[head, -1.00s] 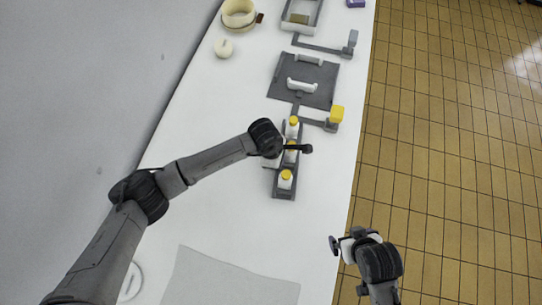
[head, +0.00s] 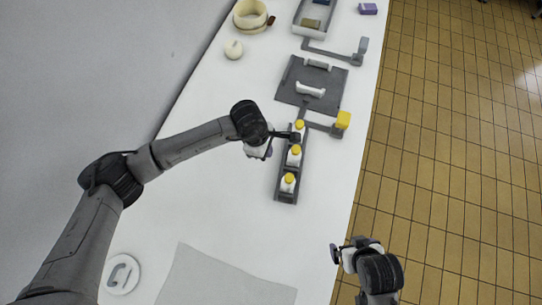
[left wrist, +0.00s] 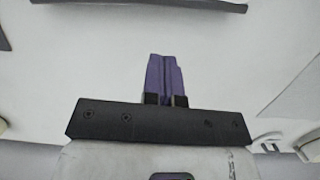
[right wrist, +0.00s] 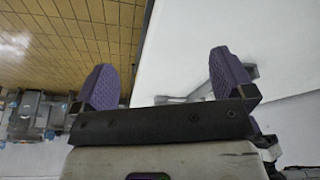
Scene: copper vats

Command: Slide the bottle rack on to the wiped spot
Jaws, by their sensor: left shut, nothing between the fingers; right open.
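The bottle rack (head: 279,190) is a narrow dark grey tray on the white table in the head view, holding white bottles with yellow caps (head: 296,151). Three caps show. My left gripper (head: 268,153) is beside the rack's left side. In the left wrist view its purple fingers (left wrist: 166,78) are shut together with nothing between them. My right gripper (head: 336,254) is off the table's right edge; in the right wrist view its fingers (right wrist: 162,80) are wide apart and empty. A flat pale grey patch (head: 220,278) lies at the near end; I cannot tell whether it is the wiped spot.
Beyond the rack are a bracket with a yellow block (head: 343,120), a dark board with white handles (head: 296,75), and a grey tray (head: 299,22). A cream ring (head: 250,20) stands far left. A white disc (head: 120,273) lies near left. White table between rack and patch is clear.

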